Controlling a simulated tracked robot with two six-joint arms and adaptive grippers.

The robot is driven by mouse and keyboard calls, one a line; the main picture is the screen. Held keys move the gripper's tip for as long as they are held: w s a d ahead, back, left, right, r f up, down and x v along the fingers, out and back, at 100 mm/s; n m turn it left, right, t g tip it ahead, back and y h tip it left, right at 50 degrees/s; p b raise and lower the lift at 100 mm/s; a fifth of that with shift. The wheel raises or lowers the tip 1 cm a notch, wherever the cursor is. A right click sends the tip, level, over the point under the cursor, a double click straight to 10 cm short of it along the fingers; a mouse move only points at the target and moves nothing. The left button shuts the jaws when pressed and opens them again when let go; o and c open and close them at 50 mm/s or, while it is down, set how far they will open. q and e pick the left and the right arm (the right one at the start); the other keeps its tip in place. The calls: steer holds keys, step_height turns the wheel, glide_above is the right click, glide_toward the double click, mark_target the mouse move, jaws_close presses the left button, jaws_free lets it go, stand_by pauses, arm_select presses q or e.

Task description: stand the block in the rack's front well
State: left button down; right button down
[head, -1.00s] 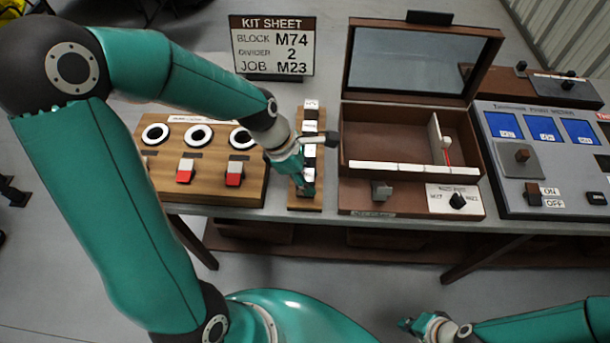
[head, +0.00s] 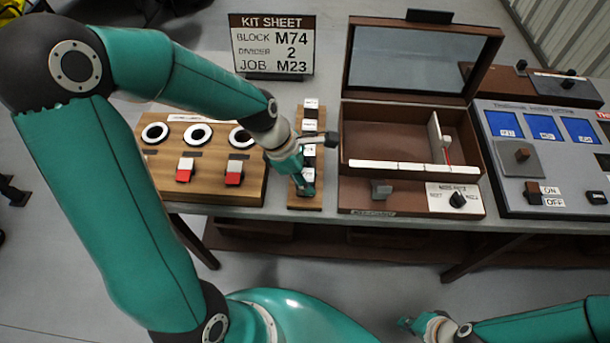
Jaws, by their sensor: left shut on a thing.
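The rack (head: 298,205) is a narrow wooden strip on the bench, with a row of dark wells and white labels running front to back. My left gripper (head: 305,188) is over the front part of the rack, pointing down. It is shut on the block, which is mostly hidden by the fingers. I cannot tell whether the block is inside the front well or just above it. My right gripper (head: 408,323) is low at the bottom of the view, away from the bench; its fingers are too small to judge.
Left of the rack is a wooden panel (head: 257,187) with round dials and red-white switches. Right of it is an open brown case (head: 345,140) with a divider and a front knob. A kit sheet (head: 272,45) reads block M74, divider 2, job M23. A grey-blue console (head: 570,170) stands far right.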

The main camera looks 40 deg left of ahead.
arm_select(q)
steer(key=shift+f+b, duration=0.3)
steer(key=shift+f, duration=0.2)
steer(key=c, duration=0.7)
jaws_free()
steer(key=shift+o, duration=0.2)
steer(key=shift+o, duration=0.3)
steer(key=o, duration=0.4)
steer(key=shift+c, duration=0.2)
steer(key=shift+r, duration=0.15)
step_height(320, 180, up, 9)
steer(key=p, duration=0.8)
steer(key=shift+p, duration=0.4)
